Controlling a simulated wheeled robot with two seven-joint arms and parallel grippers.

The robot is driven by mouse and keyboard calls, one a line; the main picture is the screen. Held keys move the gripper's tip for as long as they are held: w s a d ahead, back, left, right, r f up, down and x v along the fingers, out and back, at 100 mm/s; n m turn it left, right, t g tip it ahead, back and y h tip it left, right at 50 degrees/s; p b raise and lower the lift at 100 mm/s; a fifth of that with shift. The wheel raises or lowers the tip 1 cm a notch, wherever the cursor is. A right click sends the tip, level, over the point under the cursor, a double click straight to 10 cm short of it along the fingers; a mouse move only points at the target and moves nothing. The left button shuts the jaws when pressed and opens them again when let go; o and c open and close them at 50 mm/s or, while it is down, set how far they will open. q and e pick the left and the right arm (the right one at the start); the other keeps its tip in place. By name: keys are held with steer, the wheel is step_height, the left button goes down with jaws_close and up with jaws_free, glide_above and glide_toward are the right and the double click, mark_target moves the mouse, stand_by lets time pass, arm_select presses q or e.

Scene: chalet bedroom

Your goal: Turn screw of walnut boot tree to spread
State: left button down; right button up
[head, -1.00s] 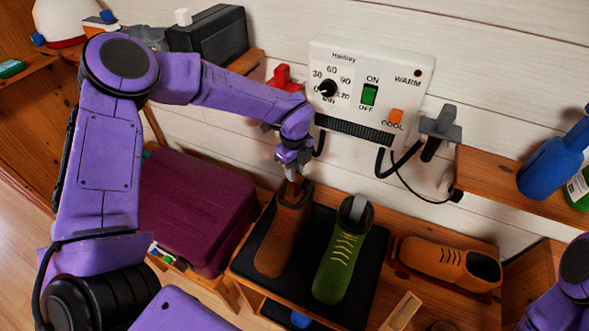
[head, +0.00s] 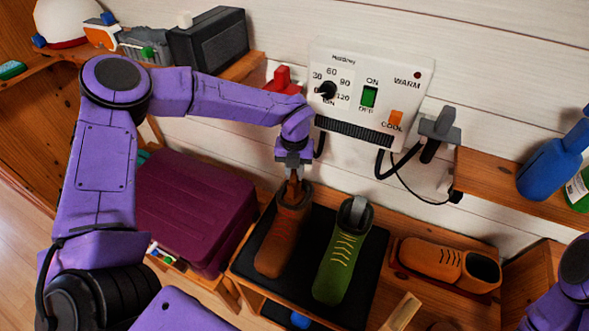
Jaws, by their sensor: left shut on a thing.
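My left gripper (head: 293,176) points down over the opening of the brown boot (head: 280,240). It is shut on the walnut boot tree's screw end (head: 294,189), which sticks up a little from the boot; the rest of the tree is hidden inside. The brown boot stands on a black mat (head: 262,215) beside a green boot (head: 340,255) with yellow laces and a grey piece in its opening. My right arm shows only at the lower right edge; its gripper is out of view.
A white dryer panel (head: 350,85) with a dial and switches is on the wall behind. A maroon suitcase (head: 195,205) is left of the boots. An orange shoe (head: 450,262) lies to the right. A blue bottle (head: 550,165) stands on the right shelf (head: 490,180).

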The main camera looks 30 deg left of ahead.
mark_target(295, 173)
arm_select(q)
steer(key=m+p, duration=0.1)
steer(key=m, duration=0.4)
steer(key=shift+f, duration=0.1)
stand_by(0.5)
steer(key=c, duration=1)
jaws_free()
steer(key=shift+o, duration=0.2)
step_height(295, 173, up, 11)
steer(key=b, duration=0.2)
steer(key=shift+f+b, duration=0.2)
steer(key=shift+b, duration=0.1)
